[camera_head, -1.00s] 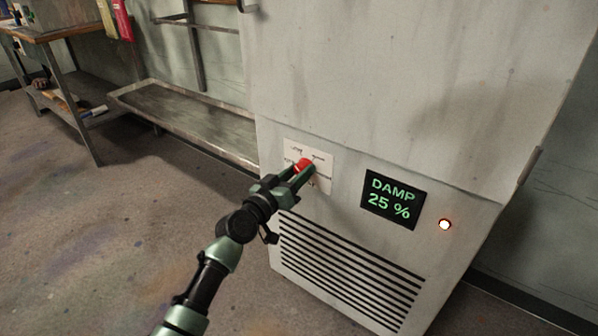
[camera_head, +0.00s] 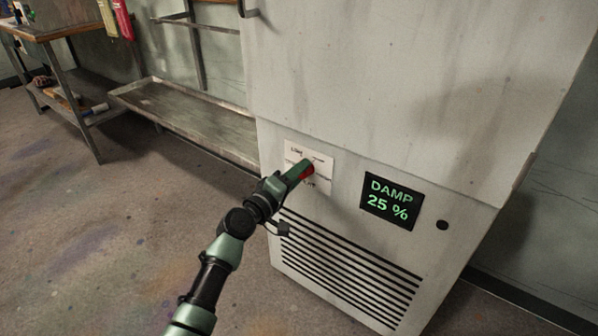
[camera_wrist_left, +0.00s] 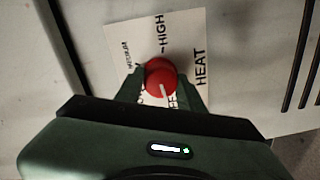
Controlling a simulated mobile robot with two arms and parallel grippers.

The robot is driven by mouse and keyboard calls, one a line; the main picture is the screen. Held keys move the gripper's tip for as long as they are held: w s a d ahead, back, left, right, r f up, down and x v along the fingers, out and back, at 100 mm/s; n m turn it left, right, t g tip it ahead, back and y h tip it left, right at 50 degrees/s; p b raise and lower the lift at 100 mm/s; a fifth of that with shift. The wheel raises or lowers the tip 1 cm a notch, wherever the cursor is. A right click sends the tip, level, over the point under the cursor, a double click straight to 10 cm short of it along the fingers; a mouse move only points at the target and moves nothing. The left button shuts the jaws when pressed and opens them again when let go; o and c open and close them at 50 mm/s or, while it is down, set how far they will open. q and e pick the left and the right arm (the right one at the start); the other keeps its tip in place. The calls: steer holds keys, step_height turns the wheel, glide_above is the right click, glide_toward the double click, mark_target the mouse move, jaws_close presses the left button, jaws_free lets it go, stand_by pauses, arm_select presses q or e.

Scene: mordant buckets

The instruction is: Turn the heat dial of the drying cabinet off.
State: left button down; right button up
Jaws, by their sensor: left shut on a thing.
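The drying cabinet (camera_head: 375,90) fills the right half of the head view. On its lower front is a white label plate (camera_head: 322,161) with the red heat dial (camera_head: 308,172). My left gripper (camera_head: 303,171) is shut on the dial, with a finger on either side. In the left wrist view the round red dial (camera_wrist_left: 161,77) sits between the fingers, its white pointer towards the gripper body. "HIGH" and "HEAT" are readable there; the labels by the pointer are partly hidden. The display (camera_head: 391,201) reads DAMP 25 %. The lamp (camera_head: 442,225) is dark. My right gripper is out of view.
A slatted vent (camera_head: 345,270) is below the dial. A low metal trough (camera_head: 185,120) stands to the left of the cabinet, and a wooden-topped table (camera_head: 60,32) is at the far left. The floor in front is clear.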

arm_select(q)
steer(key=shift+n, duration=0.6)
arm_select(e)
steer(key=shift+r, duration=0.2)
arm_select(q)
steer(key=shift+f, duration=0.1)
steer(key=c, duration=0.9)
jaws_free()
steer(key=p+v, duration=0.2)
steer(key=v, duration=0.6)
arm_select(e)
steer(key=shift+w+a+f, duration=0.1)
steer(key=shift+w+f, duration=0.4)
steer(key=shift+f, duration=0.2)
